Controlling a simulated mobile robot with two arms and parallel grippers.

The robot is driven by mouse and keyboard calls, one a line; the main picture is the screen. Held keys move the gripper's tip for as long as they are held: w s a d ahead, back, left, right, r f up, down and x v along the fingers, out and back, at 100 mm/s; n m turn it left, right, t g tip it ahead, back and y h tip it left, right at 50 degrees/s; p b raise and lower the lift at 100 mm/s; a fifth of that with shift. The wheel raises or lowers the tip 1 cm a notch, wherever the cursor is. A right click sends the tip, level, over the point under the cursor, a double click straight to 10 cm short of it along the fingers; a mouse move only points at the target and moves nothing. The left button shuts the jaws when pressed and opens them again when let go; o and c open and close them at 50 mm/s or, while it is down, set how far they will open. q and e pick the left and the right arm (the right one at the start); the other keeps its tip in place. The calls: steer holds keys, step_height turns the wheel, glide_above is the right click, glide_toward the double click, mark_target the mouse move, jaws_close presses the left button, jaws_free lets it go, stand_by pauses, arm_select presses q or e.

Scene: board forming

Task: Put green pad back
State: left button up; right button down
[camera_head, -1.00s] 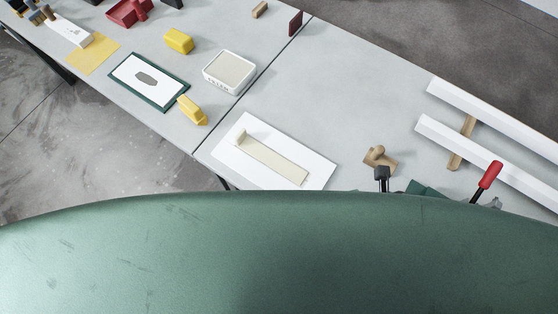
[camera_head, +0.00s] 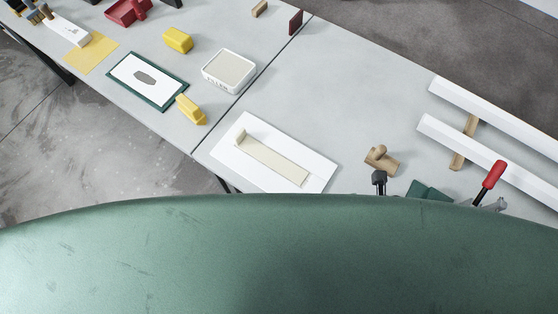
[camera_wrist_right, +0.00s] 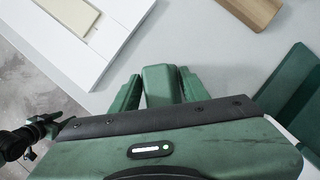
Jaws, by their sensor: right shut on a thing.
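In the right wrist view, my right gripper (camera_wrist_right: 158,88) has two green fingers closed around a green block, which I take to be the green pad (camera_wrist_right: 161,84). It is over the grey table near the white board. How high it is above the table I cannot tell. In the head view my right gripper and the held pad are hidden behind my large green body. A separate dark green flat piece (camera_wrist_right: 293,90) lies at the right in the wrist view. It also shows partly in the head view (camera_head: 430,191).
A white board (camera_head: 315,178) with a cream strip (camera_head: 272,162) lies left of a wooden piece (camera_head: 380,158). White rails (camera_head: 490,150) lie at the right.

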steer(key=shift+f, duration=0.25)
steer(key=shift+c, duration=1.6)
jaws_free()
steer(key=v, duration=0.4)
steer(key=shift+s+r+b, duration=0.15)
steer(key=shift+r+b, duration=0.1)
steer(key=shift+b, duration=0.15)
steer(key=p+v, duration=0.2)
steer(key=shift+d+r, duration=0.1)
steer(key=shift+r, duration=0.25)
steer(key=shift+s+r+p, duration=0.25)
steer(key=shift+p, duration=0.1)
